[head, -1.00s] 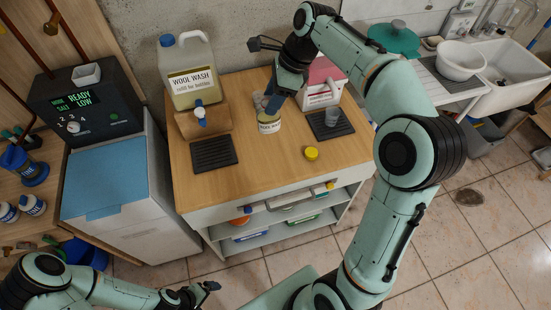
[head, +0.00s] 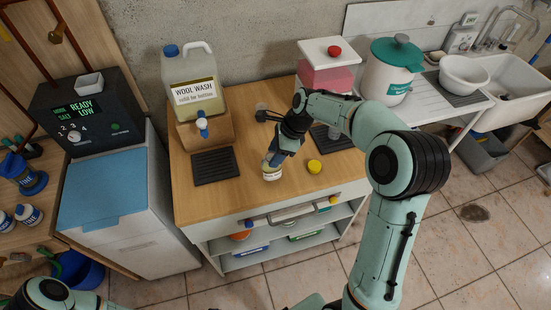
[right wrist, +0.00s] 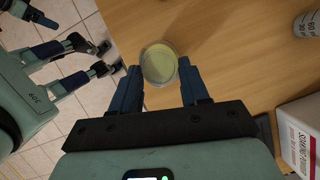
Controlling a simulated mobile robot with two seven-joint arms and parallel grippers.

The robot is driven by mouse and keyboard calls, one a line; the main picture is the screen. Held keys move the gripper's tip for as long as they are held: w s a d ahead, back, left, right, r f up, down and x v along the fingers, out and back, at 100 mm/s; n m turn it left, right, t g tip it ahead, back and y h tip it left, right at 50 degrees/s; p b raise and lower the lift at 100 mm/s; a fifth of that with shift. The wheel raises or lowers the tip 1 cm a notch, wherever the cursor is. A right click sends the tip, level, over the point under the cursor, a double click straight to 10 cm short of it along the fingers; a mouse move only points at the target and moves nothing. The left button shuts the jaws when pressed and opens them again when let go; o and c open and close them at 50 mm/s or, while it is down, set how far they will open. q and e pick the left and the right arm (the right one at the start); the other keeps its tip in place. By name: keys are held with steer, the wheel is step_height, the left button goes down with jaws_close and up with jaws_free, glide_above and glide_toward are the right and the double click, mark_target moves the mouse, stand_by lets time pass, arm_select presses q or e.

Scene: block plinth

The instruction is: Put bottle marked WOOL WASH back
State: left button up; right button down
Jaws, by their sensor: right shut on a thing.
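The small WOOL WASH bottle (head: 271,174) stands upright on or just above the wooden worktop, near its front edge. My right gripper (head: 281,154) is shut on it from above. In the right wrist view the bottle (right wrist: 159,64) sits between the two fingers, its round mouth uncapped and a pale yellow liquid inside. A yellow cap (head: 315,166) lies on the worktop to the right of the bottle. The large WOOL WASH refill container (head: 194,88) with a blue-and-white tap (head: 202,124) rests on a wooden stand.
A dark ribbed mat (head: 215,166) lies empty below the tap. A pink-filled container (head: 325,72) stands at the back right. Shelves (head: 275,247) are under the worktop (head: 210,204).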

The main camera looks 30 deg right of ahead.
step_height(320, 180, down, 2)
steer(key=shift+s+f, duration=0.1)
steer(key=shift+f, duration=0.1)
arm_select(q)
steer(key=shift+s+f, duration=0.2)
steer(key=shift+s, duration=0.05)
arm_select(e)
steer(key=shift+f, duration=0.1)
steer(key=c, duration=0.5)
jaws_free()
steer(key=shift+c, duration=0.2)
arm_select(q)
steer(key=shift+w+r+p, duration=0.55)
steer(key=shift+w+r, duration=0.3)
arm_select(e)
steer(key=v, duration=1.2)
